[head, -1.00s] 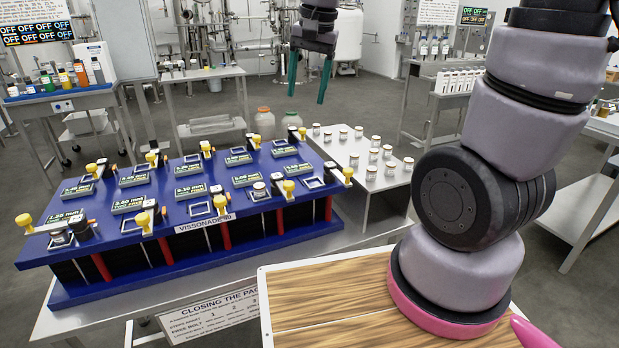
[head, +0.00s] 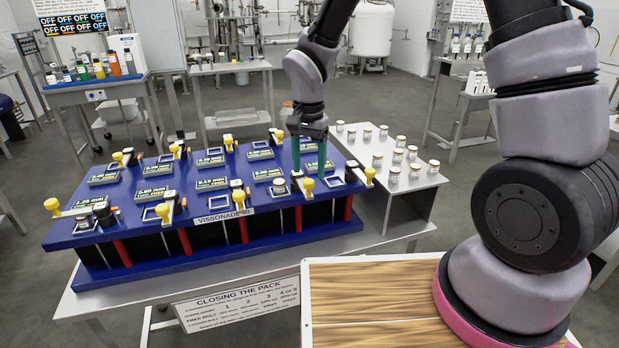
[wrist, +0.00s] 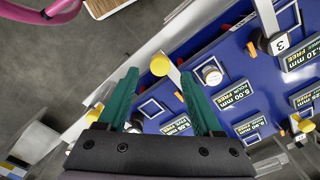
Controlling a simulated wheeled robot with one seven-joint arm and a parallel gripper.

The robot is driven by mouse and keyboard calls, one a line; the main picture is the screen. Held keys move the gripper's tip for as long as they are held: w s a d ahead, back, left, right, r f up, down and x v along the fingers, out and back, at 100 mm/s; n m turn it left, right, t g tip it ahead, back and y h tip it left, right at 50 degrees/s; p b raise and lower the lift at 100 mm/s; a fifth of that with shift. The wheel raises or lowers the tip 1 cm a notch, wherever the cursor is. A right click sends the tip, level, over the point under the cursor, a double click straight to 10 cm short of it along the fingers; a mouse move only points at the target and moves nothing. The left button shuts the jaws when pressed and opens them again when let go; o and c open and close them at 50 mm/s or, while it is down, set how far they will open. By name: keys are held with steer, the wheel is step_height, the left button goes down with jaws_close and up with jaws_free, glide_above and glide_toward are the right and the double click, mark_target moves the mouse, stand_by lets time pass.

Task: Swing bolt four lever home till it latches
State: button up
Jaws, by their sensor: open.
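The blue filter pack (head: 150,232) on the steel table carries several levers with yellow knobs. The lever with the yellow knob (head: 309,185), fourth from the left along the front edge, looks like bolt four's; I cannot read its number. It also shows in the wrist view (wrist: 159,65), its arm running down toward the pack. My gripper (head: 309,166) is open and empty, pointing down over the right part of the pack. In the wrist view my gripper (wrist: 160,74) has the knob between its fingertips in the picture; I cannot tell the depth or any contact. The latch is not clear.
Several jars stand on a side shelf (head: 400,187). A wood-topped surface (head: 370,300) is in front.

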mark_target(309, 181)
steer(key=shift+f, duration=1.9)
jaws_close()
